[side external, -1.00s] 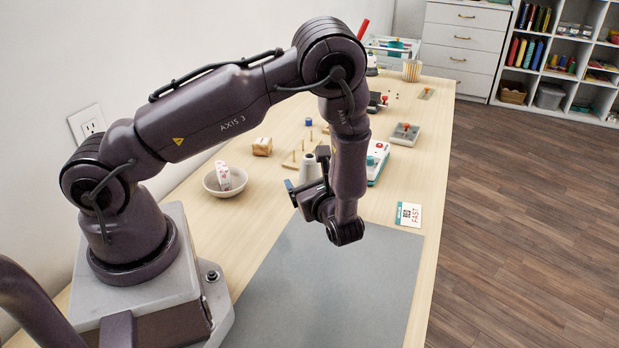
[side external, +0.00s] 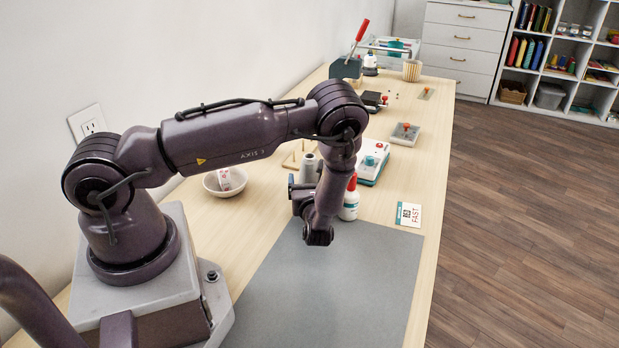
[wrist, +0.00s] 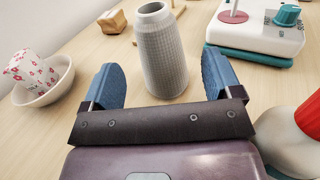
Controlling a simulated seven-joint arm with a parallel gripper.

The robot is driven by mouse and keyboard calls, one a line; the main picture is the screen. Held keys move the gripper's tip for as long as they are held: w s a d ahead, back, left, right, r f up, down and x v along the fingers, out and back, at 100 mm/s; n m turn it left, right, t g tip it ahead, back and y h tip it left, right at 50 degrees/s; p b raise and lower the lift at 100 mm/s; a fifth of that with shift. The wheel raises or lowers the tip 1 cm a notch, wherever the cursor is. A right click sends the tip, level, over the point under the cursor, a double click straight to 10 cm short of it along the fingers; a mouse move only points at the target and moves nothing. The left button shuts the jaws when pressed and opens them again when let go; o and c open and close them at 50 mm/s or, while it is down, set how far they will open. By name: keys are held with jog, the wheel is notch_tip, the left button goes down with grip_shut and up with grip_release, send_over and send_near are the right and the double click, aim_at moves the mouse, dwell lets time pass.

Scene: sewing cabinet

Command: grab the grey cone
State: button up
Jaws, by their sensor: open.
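The grey cone (wrist: 160,55) stands upright on the table in the wrist view, a ribbed, tapering shape with an open top. In the side view, the cone (side external: 308,165) is partly hidden behind my wrist. My gripper (wrist: 160,85) is open, with its two blue fingers spread to the left and right of the cone's lower part. In the side view my gripper (side external: 303,187) is low over the table, and its fingers are mostly hidden. I cannot tell whether either finger touches the cone.
A white bowl (wrist: 45,93) with a floral item stands at the left. A white and teal machine (wrist: 255,40) is at the right. A white bottle with a red cap (side external: 349,200) stands close to my wrist. A wooden peg stand (side external: 296,163) is behind the cone.

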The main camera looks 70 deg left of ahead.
aim_at(310, 176)
jog(key=x, duration=0.4)
jog(key=shift+w+a, duration=0.1)
jog(key=shift+a, duration=0.25)
jog(key=c, duration=1)
jog(key=shift+r, duration=0.1)
